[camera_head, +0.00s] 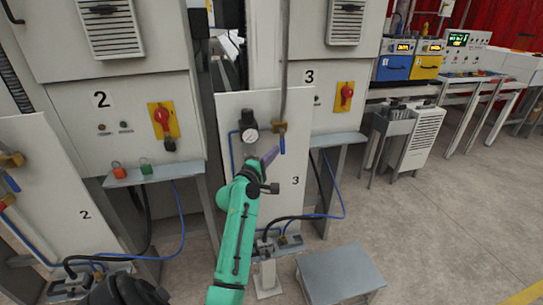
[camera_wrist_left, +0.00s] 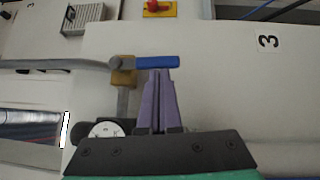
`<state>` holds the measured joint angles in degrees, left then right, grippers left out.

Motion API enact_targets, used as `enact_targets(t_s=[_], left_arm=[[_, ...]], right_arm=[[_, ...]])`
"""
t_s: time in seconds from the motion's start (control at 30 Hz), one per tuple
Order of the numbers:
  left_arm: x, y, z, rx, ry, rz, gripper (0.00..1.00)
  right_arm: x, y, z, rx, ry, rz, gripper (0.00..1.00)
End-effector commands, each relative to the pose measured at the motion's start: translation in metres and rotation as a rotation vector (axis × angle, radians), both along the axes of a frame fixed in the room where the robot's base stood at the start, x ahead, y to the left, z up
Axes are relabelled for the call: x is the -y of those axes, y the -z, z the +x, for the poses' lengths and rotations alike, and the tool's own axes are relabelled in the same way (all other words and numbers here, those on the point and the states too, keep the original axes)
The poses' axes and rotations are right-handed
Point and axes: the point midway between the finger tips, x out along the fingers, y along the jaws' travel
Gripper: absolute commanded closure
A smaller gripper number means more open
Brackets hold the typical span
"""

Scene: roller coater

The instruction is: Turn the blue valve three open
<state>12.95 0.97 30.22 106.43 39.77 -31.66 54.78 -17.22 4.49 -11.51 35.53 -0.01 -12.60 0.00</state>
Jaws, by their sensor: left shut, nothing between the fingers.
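The blue valve three handle (camera_head: 282,144) hangs straight down from its brass valve body (camera_head: 279,127) on the panel marked 3, in line with the grey pipe above. In the left wrist view the blue handle (camera_wrist_left: 157,62) lies level across the picture, beside the brass body (camera_wrist_left: 123,77). My left gripper (camera_head: 271,155), with purple fingers, is shut and empty, just left of the handle in the head view. In the wrist view its fingertips (camera_wrist_left: 160,72) meet the handle's lower edge; I cannot tell whether they touch. My right gripper is not in view.
A pressure gauge (camera_head: 249,135) with a black regulator sits on the panel left of the valve, close to my left gripper. A grey step (camera_head: 340,275) stands on the floor in front. A red switch (camera_head: 346,92) is on the cabinet behind. Open floor lies to the right.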

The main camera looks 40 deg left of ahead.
Motion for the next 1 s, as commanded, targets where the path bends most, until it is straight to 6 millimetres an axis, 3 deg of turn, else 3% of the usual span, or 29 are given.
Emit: enact_targets(t_s=[0.27, 0.53, 1.0], left_arm=[[0.006, 0.013, 0.008, 0.118, 0.001, -0.081, 1.00], [0.016, 0.020, 0.022, 0.325, 0.002, -0.226, 1.00], [0.032, 0.015, 0.045, 0.693, 0.003, -0.481, 1.00]], right_arm=[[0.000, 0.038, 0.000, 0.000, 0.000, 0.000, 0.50], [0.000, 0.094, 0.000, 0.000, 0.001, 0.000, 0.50], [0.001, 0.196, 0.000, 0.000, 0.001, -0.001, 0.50]])
